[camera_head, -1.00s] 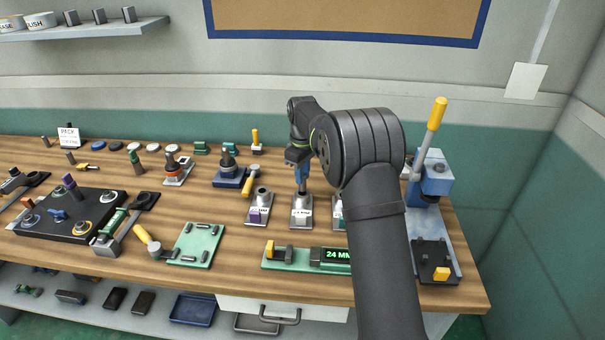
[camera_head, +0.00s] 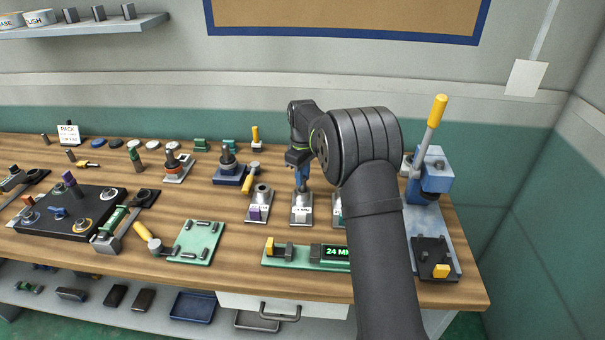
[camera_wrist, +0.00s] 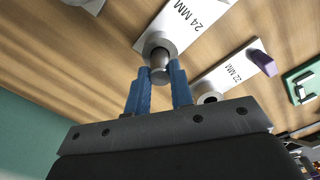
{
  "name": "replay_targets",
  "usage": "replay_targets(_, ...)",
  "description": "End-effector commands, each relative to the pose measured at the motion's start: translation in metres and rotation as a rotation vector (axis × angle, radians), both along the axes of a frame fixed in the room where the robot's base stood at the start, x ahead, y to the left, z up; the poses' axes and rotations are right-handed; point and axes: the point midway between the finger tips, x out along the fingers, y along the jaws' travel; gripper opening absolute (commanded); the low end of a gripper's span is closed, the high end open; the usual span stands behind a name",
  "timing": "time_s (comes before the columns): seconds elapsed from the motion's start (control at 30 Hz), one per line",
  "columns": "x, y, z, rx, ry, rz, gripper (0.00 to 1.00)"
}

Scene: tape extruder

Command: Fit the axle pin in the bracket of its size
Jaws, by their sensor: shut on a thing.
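The axle pin (camera_wrist: 160,72) is a short grey metal cylinder, held between the two blue fingers of my gripper (camera_wrist: 160,88). In the head view my gripper (camera_head: 302,188) is directly over the middle bracket (camera_head: 301,216). In the wrist view this bracket (camera_wrist: 198,12) reads 24 MM. The pin lines up with its round socket, and its far end appears to be in the socket; the depth is hidden. The 22 MM bracket (camera_wrist: 229,72) stands beside it with an empty bore; it also shows in the head view (camera_head: 259,207). A third bracket (camera_head: 337,212) is partly hidden by my arm.
A green gauge (camera_head: 290,258) in front displays 24 MM. A yellow-handled hammer (camera_head: 251,178) lies behind the 22 MM bracket. A lever press (camera_head: 430,190) stands at the right. A green tray (camera_head: 196,243) with several small pins lies at the left.

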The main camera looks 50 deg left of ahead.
Motion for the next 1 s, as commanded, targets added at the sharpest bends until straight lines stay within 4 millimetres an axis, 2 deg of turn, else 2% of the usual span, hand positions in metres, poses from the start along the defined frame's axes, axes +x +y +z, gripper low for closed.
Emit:
replay_targets(0.9, 0.000, 0.000, -0.023, 0.000, 0.000, 0.000, 0.00)
replay_targets(0.93, 0.000, 0.000, -0.023, 0.001, 0.000, 0.000, 0.23)
replay_targets(1.0, 0.000, 0.000, -0.023, 0.001, -0.001, 0.000, 0.36)
